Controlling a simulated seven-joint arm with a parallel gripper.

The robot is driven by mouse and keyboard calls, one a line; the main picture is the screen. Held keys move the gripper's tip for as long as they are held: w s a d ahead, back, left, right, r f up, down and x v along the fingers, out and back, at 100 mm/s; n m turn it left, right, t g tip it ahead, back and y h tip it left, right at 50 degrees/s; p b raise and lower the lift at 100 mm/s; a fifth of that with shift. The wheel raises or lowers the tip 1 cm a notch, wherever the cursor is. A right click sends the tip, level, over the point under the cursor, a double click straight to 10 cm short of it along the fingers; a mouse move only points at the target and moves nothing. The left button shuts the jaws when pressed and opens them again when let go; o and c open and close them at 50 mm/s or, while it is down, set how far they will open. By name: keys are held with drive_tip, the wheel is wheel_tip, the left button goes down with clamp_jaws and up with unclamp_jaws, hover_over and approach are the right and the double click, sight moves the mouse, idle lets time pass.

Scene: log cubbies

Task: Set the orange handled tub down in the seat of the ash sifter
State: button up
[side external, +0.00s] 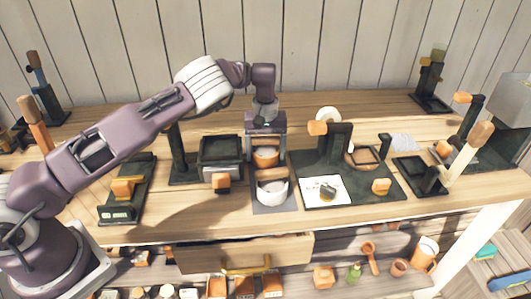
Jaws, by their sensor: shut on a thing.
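My gripper (266,148) points down from the arm near the middle of the bench. It is shut on the orange handled tub (266,158), a small orange piece between its fingers. Just below and in front of the tub is a white rounded cup-like part (273,192) on a grey base plate (275,209). I cannot tell for certain which fixture is the ash sifter, or whether the tub touches anything under it. The fingers and tub hide what lies behind them.
A dark box (221,149) with an orange knob stands close left of the gripper. A dark mat (383,198) on the right carries a post with an orange top (318,128), a white card (326,191) and an orange block (381,187). An open drawer (245,252) juts out below.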

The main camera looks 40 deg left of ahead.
sight(265, 137)
wheel_tip(265, 137, up, 10)
drive_tip(key=shift+a+f, duration=0.1)
drive_tip(key=shift+f, duration=0.15)
drive_tip(key=shift+s+a+r, duration=0.4)
drive_tip(key=shift+a+r, duration=0.15)
drive_tip(key=shift+r, duration=0.2)
drive_tip(key=s+a+r, duration=0.4)
drive_tip(key=s+a, duration=0.2)
drive_tip(key=s, duration=0.3)
drive_tip(key=shift+s+r+n, duration=0.35)
drive_tip(key=shift+r+n, duration=0.05)
drive_tip(key=shift+a, duration=0.1)
drive_tip(key=shift+f, duration=2.95)
drive_tip(key=shift+f, duration=0.75)
drive_tip(key=shift+r, duration=0.5)
